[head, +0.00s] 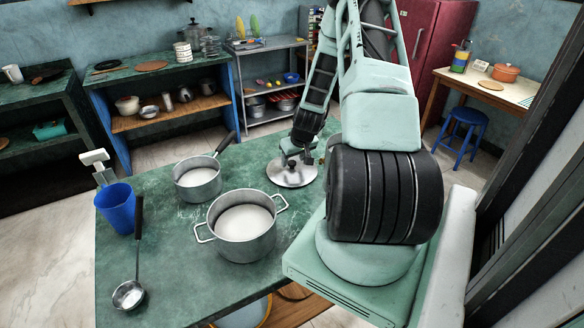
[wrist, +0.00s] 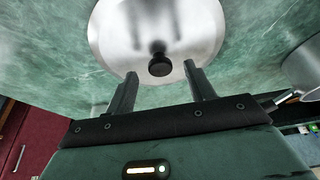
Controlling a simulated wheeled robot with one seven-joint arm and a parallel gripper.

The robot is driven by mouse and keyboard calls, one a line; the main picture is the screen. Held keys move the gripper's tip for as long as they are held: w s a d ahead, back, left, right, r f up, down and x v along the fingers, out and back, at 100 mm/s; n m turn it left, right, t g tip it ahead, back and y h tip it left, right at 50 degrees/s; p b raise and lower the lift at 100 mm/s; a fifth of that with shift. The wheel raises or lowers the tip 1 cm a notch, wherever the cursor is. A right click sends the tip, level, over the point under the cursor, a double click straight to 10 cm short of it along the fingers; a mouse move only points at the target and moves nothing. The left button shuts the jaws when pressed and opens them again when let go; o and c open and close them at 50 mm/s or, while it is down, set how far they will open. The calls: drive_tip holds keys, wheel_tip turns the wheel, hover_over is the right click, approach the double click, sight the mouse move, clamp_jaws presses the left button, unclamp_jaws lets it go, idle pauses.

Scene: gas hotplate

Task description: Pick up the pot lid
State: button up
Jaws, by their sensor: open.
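The pot lid (head: 292,172) is a round silver metal disc lying on the green table, beyond the pots. In the wrist view the lid (wrist: 120,42) shows its black knob (wrist: 161,66) near its middle lower part. My gripper (head: 292,154) is over the lid in the head view, where its fingers are small and partly hard to make out. In the wrist view my gripper (wrist: 159,82) is open, with one finger on each side of the knob's line and the knob just beyond the tips. Nothing is held between the fingers.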

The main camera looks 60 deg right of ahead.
drive_tip(key=shift+x, duration=0.8)
drive_tip(key=c, duration=1.1)
